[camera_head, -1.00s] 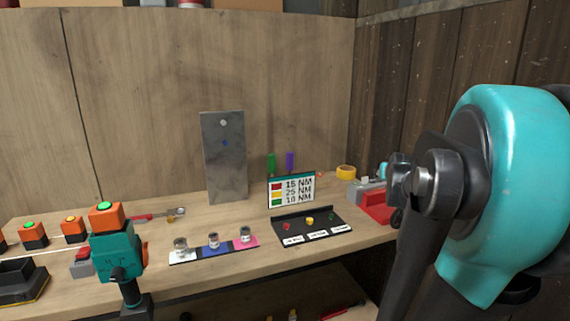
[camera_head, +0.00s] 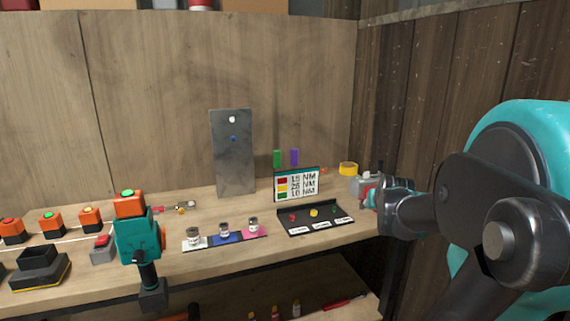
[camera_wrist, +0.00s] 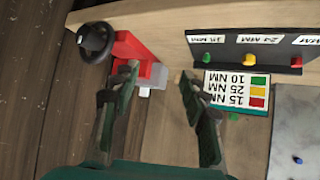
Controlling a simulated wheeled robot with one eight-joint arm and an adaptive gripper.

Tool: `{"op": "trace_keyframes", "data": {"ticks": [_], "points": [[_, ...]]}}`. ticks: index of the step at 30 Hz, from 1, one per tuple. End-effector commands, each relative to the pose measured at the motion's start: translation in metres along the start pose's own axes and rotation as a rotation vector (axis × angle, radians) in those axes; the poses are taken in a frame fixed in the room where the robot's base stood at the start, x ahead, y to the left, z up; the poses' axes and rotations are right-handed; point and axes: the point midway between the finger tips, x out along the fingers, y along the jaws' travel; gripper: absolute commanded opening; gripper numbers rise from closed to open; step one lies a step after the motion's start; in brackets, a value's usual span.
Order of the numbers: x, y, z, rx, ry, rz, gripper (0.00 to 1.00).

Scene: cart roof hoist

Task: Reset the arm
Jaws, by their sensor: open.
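My arm fills the right side of the head view, its teal and black links reaching in from the right edge. Its dark wrist end is over the right part of the bench, where it partly hides a red vise. My gripper (camera_wrist: 158,75) shows in the wrist view with its two dark green fingers spread and nothing between them. The red and grey vise (camera_wrist: 132,50) with a black handwheel lies just beyond the left finger. I cannot tell whether that finger touches it.
The wooden bench (camera_head: 285,243) holds a torque sign (camera_head: 296,184), a labelled black tray (camera_head: 315,219), a grey metal plate (camera_head: 234,155) and yellow tape (camera_head: 348,168). A teal and orange tool (camera_head: 138,235) stands at the left front. Wooden walls close the back and right.

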Motion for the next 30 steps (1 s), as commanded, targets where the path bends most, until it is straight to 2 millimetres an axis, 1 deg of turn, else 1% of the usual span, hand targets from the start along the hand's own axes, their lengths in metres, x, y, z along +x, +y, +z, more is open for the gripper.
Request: {"op": "trace_keyframes", "data": {"ticks": [1,2,5,6,8,9,12,15,18,21,30], "points": [[-0.001,-0.007,0.017,-0.008,-0.029,-0.011,0.44],[-0.002,-0.012,0.028,-0.012,-0.051,-0.018,0.44],[-0.007,-0.027,0.070,-0.028,-0.131,-0.040,0.44],[-0.011,-0.033,0.092,-0.038,-0.173,-0.050,0.44],[-0.018,-0.042,0.129,-0.055,-0.242,-0.064,0.44],[-0.024,-0.048,0.153,-0.066,-0.290,-0.072,0.44],[-0.040,-0.056,0.208,-0.093,-0.395,-0.083,0.44],[-0.054,-0.059,0.247,-0.112,-0.473,-0.088,0.44],[-0.063,-0.060,0.270,-0.126,-0.521,-0.088,0.44],[-0.067,-0.059,0.279,-0.130,-0.541,-0.087,0.44],[-0.067,-0.059,0.280,-0.130,-0.543,-0.087,0.44]]}}
